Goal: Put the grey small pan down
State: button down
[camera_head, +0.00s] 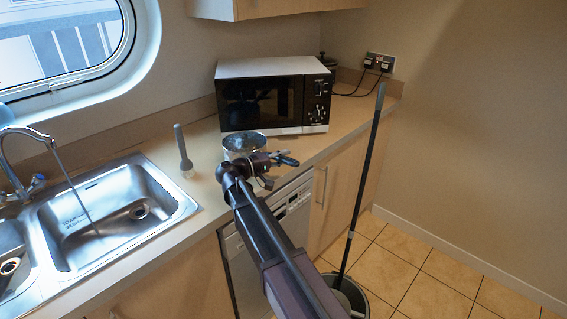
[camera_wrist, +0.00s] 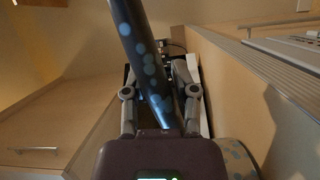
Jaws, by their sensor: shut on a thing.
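The grey small pan (camera_head: 244,143) is a round, shiny metal pan in front of the microwave, near the front edge of the worktop in the head view. My gripper (camera_head: 284,159) is just right of it and shut on it. In the head view my wrist covers the pan's lower part, and I cannot tell whether its base touches the worktop. In the wrist view my gripper (camera_wrist: 157,78) has a dark bar with bluish spots running between its fingers. I cannot tell for sure that this bar is the pan's handle.
The microwave (camera_head: 272,97) stands behind the pan. A grey upright utensil (camera_head: 183,152) stands on the worktop (camera_head: 205,190) to the left, beside the sink (camera_head: 112,215). A mop handle (camera_head: 362,190) leans from a bucket on the floor at the right. Worktop between utensil and pan looks clear.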

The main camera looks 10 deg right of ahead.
jog(key=shift+f, duration=0.1)
dwell(0.3)
jog(key=shift+c, duration=2)
grip_release()
jog(key=shift+a, duration=0.1)
jog(key=shift+v, duration=5.95)
jog(key=shift+f, duration=0.1)
